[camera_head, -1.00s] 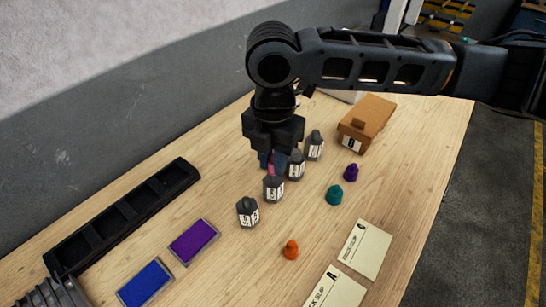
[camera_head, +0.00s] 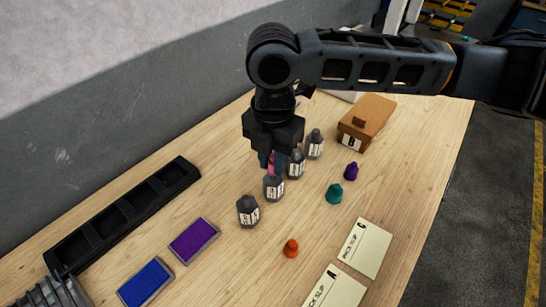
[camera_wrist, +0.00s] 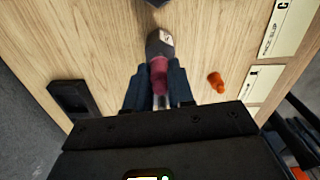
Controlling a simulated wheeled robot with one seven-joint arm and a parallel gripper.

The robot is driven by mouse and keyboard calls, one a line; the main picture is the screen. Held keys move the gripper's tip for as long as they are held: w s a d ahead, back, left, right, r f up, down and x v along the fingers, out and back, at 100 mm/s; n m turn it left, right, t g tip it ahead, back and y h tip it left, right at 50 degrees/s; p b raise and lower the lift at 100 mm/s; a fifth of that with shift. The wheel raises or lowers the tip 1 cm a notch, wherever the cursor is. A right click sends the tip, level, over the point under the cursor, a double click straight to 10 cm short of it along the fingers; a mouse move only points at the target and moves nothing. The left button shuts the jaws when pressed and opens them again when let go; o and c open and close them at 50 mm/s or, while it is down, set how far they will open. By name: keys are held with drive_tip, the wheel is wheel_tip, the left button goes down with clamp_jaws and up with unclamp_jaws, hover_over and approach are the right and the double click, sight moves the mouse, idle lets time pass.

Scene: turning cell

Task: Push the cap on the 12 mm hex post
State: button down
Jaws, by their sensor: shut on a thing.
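My gripper (camera_head: 272,160) is shut on a pink cap (camera_wrist: 159,76), between its two dark blue fingers. Several dark grey posts with white labels stand upright in a row on the wooden table. The cap is right over the top of one post (camera_head: 273,189), second from the near end; it also shows beyond the cap in the wrist view (camera_wrist: 157,44). I cannot tell whether cap and post touch. The other posts are the nearest one (camera_head: 247,212) and two farther ones (camera_head: 295,165) (camera_head: 314,145). The label sizes are too small to read.
Loose orange (camera_head: 291,249), teal (camera_head: 334,194) and purple (camera_head: 351,171) caps stand right of the row. Two pick slips (camera_head: 365,249) (camera_head: 337,290) lie nearer the right edge. A cardboard box (camera_head: 372,113) is behind. A black tray (camera_head: 122,215) and purple (camera_head: 194,240) and blue (camera_head: 146,283) pads lie left.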

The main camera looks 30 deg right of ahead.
drive_tip(key=shift+f, duration=0.4)
idle(0.3)
drive_tip(key=shift+c, duration=2.1)
unclamp_jaws()
drive_tip(key=shift+r, duration=0.2)
drive_tip(key=shift+r, duration=2.35)
drive_tip(key=shift+c, duration=0.3)
clamp_jaws()
